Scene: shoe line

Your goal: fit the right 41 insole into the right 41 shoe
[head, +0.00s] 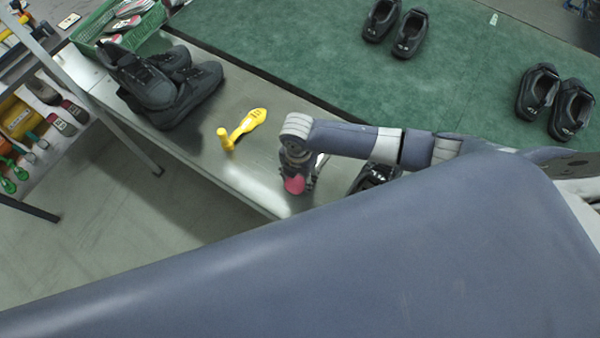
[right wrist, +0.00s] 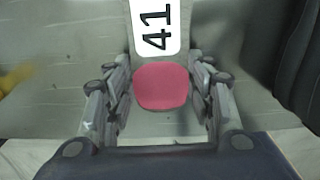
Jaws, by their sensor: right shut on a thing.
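My right gripper (head: 298,180) is over the metal bench and is shut on an insole (head: 294,186), whose pink end shows below the fingers. In the right wrist view the pink part of the insole (right wrist: 161,86) lies between the two fingers, and a white part marked "41" extends beyond it. A black shoe (head: 378,173) is on the bench right of the gripper, partly hidden by my arm. A dark shoe also shows at the right edge of the right wrist view (right wrist: 300,60); its size mark cannot be read. My left gripper is not in view.
A yellow tool with an upright handle (head: 247,125) lies on the metal bench (head: 222,165), left of the gripper. Black shoes (head: 172,90) and a green crate (head: 140,40) of insoles are further left. Two shoe pairs stand on the green surface (head: 330,60). My own arm covers the foreground.

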